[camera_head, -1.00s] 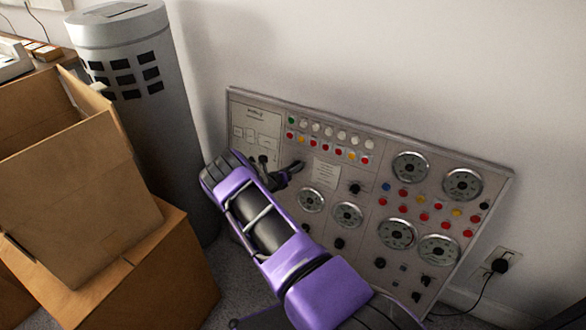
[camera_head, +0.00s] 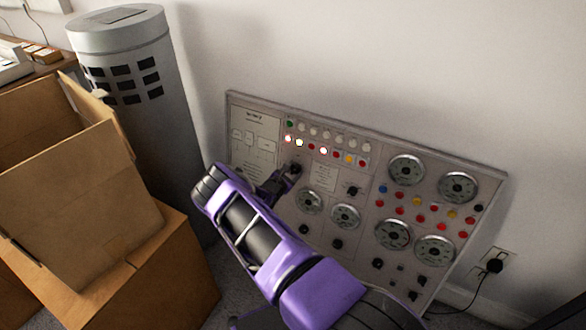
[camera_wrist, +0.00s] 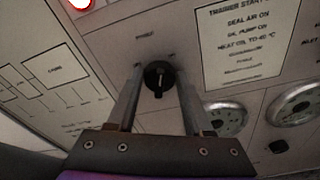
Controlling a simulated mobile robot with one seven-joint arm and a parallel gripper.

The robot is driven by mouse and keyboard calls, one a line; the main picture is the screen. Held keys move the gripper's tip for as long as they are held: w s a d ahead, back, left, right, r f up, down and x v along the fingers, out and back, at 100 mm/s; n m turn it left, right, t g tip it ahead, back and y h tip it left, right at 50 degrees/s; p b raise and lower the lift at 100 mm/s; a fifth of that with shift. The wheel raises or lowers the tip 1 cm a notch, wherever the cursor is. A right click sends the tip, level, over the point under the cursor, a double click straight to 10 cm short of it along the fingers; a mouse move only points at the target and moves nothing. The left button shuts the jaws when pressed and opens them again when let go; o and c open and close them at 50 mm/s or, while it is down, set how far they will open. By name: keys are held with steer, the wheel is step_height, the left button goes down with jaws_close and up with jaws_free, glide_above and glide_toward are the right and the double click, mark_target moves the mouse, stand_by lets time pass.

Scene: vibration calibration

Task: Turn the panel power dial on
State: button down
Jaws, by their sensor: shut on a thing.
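The grey control panel (camera_head: 375,162) leans against the wall in the head view. A small black dial (camera_wrist: 158,78) sits between my gripper's fingertips in the wrist view, with a light pointer line standing near vertical on its face. The dial also shows in the head view (camera_head: 296,168), left of a printed label and below the indicator rows. My gripper (camera_wrist: 158,72) is shut on this dial, one finger on each side. In the head view my gripper (camera_head: 282,178) is small and partly hidden by my purple wrist. Several indicator lights (camera_head: 299,142) in the panel's lower row glow.
Cardboard boxes (camera_head: 75,200) stand at the left. A grey cylinder (camera_head: 135,110) stands behind them, beside the panel. Other dials and round gauges (camera_head: 406,170) fill the panel's right half. A wall socket with a plugged cable (camera_head: 495,265) is at the right.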

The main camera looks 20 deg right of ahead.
steer(key=shift+s+m+p, duration=0.1)
steer(key=shift+m+p, duration=0.95)
steer(key=shift+m, duration=0.95)
steer(key=shift+c, duration=1.6)
jaws_free()
steer(key=p+v, duration=0.3)
steer(key=v, duration=1.4)
steer(key=shift+s, duration=0.4)
steer(key=shift+f, duration=0.25)
